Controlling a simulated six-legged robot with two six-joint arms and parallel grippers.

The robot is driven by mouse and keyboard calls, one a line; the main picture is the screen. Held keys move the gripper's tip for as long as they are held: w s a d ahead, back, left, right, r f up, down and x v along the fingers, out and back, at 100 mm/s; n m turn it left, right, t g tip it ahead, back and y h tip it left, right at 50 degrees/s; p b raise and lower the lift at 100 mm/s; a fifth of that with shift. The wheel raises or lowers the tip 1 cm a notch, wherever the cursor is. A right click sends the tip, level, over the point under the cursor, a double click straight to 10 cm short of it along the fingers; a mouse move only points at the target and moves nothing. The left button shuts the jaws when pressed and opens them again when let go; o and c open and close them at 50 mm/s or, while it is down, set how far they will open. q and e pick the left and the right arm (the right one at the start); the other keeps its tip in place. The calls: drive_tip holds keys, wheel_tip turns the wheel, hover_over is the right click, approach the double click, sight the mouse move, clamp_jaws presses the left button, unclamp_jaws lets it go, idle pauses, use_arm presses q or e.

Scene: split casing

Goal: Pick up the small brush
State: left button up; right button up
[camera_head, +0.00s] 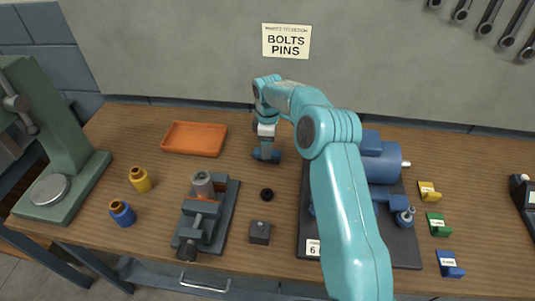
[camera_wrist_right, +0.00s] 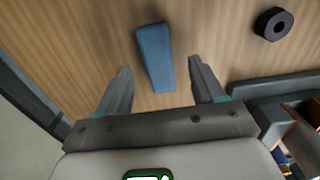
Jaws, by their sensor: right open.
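A blue, bar-shaped piece (camera_wrist_right: 155,55), apparently the small brush, lies on the wooden table in the right wrist view. It narrows towards my wrist, and I cannot make out bristles. My right gripper (camera_wrist_right: 160,68) is open, with one finger on each side of the piece and bare wood showing between. I cannot tell how high the fingertips are above the table. In the head view my right gripper (camera_head: 266,148) points down at the back middle of the table. A dark blue shape shows at its tips, partly hidden. My left gripper is not in view.
A black ring (camera_head: 267,195) and a small dark block (camera_head: 260,232) lie in front of the gripper. An orange tray (camera_head: 195,139) and a vise (camera_head: 205,215) stand left. A blue motor (camera_head: 382,163) on a dark plate stands right, partly behind my arm.

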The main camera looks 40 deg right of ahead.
drive_tip(key=f, duration=0.3)
drive_tip(key=shift+w+p, duration=0.2)
drive_tip(key=shift+p, duration=0.2)
drive_tip(key=shift+s+f, duration=0.1)
drive_tip(key=shift+f, duration=0.4)
drive_tip(key=c, duration=1.1)
drive_tip(key=shift+o, duration=0.2)
drive_tip(key=shift+r, duration=0.1)
drive_tip(key=shift+r, duration=0.6)
wheel_tip(320, 180, up, 19)
drive_tip(key=shift+f+p, duration=0.15)
drive_tip(key=shift+p, duration=0.25)
